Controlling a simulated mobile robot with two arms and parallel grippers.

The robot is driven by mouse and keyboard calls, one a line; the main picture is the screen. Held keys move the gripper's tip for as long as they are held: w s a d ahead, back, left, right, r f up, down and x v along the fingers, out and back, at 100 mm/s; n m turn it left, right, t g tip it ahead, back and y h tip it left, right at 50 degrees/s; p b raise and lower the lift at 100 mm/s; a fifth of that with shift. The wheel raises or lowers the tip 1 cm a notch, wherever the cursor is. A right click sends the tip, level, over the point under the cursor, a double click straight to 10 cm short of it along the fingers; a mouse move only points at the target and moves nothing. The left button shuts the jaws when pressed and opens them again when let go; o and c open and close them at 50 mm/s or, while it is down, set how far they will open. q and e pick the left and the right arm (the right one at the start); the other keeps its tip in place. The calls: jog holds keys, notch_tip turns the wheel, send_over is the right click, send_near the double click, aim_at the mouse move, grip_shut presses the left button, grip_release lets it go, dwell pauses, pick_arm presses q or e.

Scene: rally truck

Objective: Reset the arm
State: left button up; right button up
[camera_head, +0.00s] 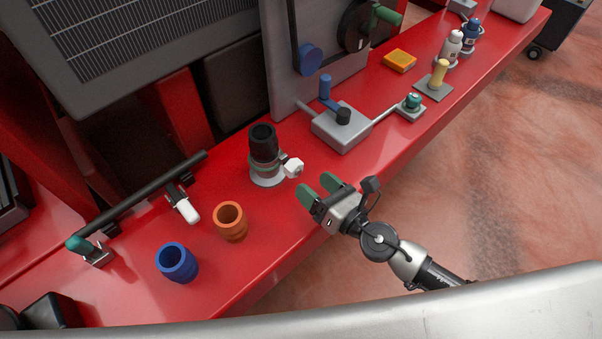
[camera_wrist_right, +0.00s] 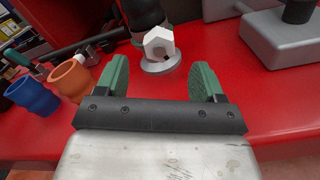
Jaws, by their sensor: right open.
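My right gripper (camera_head: 320,190) is in the head view, with its green fingertips over the front edge of the red bench (camera_head: 225,176). It is open, and nothing is between its fingers. In the right wrist view (camera_wrist_right: 158,82) the two green fingers stand wide apart. Beyond them is a black cylinder (camera_head: 263,142) on a round grey base with a white hex-shaped piece (camera_head: 293,167) at its side. The hex piece also shows in the wrist view (camera_wrist_right: 159,44), apart from the fingers. My left gripper is not in view.
An orange cup (camera_head: 230,222) and a blue cup (camera_head: 176,262) stand on the bench to the left. A grey box with a blue handle (camera_head: 341,127) stands right of the cylinder. Several bottles and an orange block (camera_head: 399,61) are farther right. The floor (camera_head: 480,180) in front is clear.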

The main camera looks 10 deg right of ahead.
jog(key=shift+v, duration=1.1)
